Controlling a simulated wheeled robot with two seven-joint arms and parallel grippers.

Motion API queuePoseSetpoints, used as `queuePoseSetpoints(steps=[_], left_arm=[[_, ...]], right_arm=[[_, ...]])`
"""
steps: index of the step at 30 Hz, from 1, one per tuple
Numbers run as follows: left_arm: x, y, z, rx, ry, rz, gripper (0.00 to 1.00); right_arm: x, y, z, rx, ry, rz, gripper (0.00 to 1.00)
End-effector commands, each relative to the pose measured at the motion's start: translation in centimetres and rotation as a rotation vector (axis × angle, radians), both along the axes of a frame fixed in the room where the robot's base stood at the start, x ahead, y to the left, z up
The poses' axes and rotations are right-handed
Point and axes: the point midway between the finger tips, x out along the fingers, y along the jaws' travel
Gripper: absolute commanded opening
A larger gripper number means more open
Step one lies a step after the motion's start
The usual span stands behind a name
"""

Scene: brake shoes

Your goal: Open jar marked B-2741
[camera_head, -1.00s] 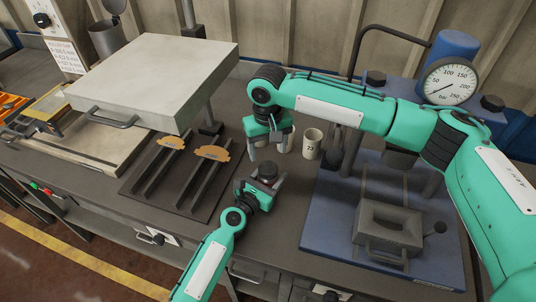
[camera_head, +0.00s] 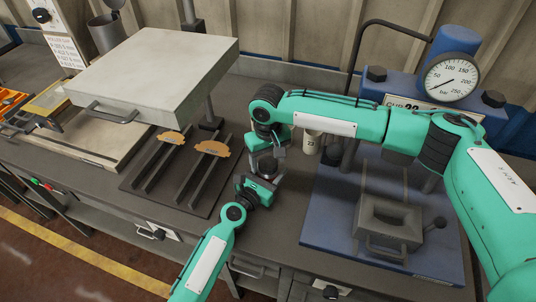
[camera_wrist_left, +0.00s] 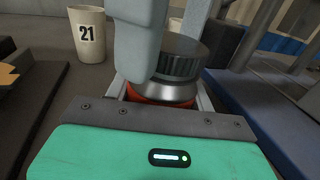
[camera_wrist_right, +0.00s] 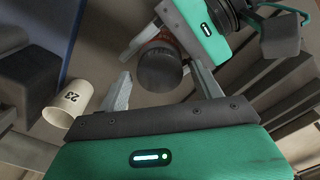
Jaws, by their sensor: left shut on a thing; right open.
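My left gripper (camera_head: 262,182) is shut on a jar (camera_wrist_left: 160,92), which is upright with a red-orange body, a silvery neck and a dark ribbed lid (camera_wrist_left: 172,55). The dark lid also shows in the right wrist view (camera_wrist_right: 160,68). My right gripper (camera_head: 266,152) is open and points down from above at the lid. In the right wrist view the lid lies between its two spread fingertips (camera_wrist_right: 160,75). In the left wrist view one finger stands in front of the lid and one behind. No B-2741 marking is legible.
A cream cup marked 23 (camera_wrist_right: 68,108) stands beside the right gripper; a cup marked 21 (camera_wrist_left: 87,35) shows in the left wrist view. A blue press (camera_head: 440,245) with a gauge is on the right. Rails with orange pieces (camera_head: 212,148) are left.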

Motion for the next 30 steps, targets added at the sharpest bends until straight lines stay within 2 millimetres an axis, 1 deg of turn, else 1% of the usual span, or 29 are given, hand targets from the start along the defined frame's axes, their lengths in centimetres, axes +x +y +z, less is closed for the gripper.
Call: queuePoseSetpoints(steps=[3,4,8,9,10,11,16,24,30], left_arm=[[-0.01,-0.01,-0.03,0.000,0.000,0.000,0.00],[-0.01,-0.01,-0.03,0.000,0.000,0.000,0.00],[-0.01,-0.01,-0.03,0.000,0.000,0.000,0.00],[-0.01,-0.01,-0.03,0.001,0.001,0.000,0.00],[-0.01,-0.01,-0.03,0.001,0.001,0.000,0.00],[-0.01,-0.01,-0.03,0.000,0.000,0.000,0.00],[-0.01,-0.01,-0.03,0.000,0.000,0.000,0.00],[0.00,0.00,-0.03,0.000,0.000,0.000,0.00],[-0.01,0.01,-0.03,-0.001,0.001,0.000,0.00]], right_arm=[[0.00,0.00,-0.01,0.000,0.000,0.000,0.67],[0.00,0.00,0.00,0.000,0.000,0.000,0.63],[-0.01,0.00,0.00,0.000,0.000,0.000,0.38],[0.00,-0.01,0.00,0.000,0.000,0.000,0.30],[0.00,-0.01,0.00,0.000,0.000,0.000,0.24],[0.00,-0.01,0.00,0.000,0.001,0.000,0.22],[-0.02,-0.01,-0.01,0.000,0.001,0.018,0.22],[-0.02,-0.03,0.00,0.000,0.001,0.251,0.22],[0.00,-0.05,0.02,-0.001,0.000,0.292,0.21]])
